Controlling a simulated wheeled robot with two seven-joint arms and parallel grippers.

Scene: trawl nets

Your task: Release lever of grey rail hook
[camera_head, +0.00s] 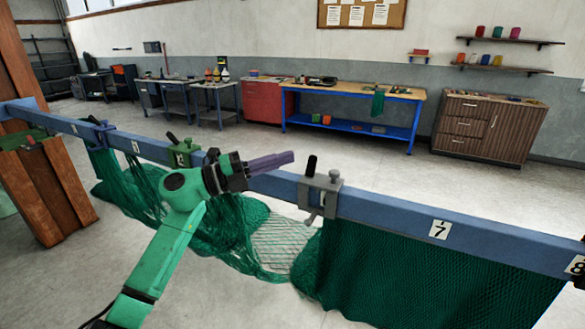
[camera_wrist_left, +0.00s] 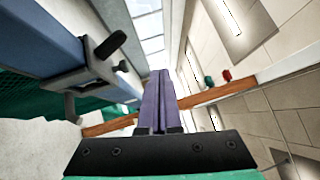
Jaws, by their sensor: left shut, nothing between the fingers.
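The grey rail hook (camera_head: 321,197) sits clamped over the blue rail (camera_head: 395,208), left of the label 7. Its black lever (camera_head: 311,165) stands upright on top. A grey hook with a dark lever (camera_wrist_left: 110,45) also shows at the left of the left wrist view. My left gripper (camera_head: 292,157) is shut and empty, its purple fingers pointing right, just left of the lever and apart from it. In the left wrist view the fingers (camera_wrist_left: 158,73) lie together. My right gripper is not in view.
Green netting (camera_head: 430,270) hangs from the rail right of the hook, and more netting lies bunched on the left. A green hook (camera_head: 183,153) and a blue hook (camera_head: 103,133) sit farther left on the rail. Workbenches (camera_head: 355,95) stand far behind across open floor.

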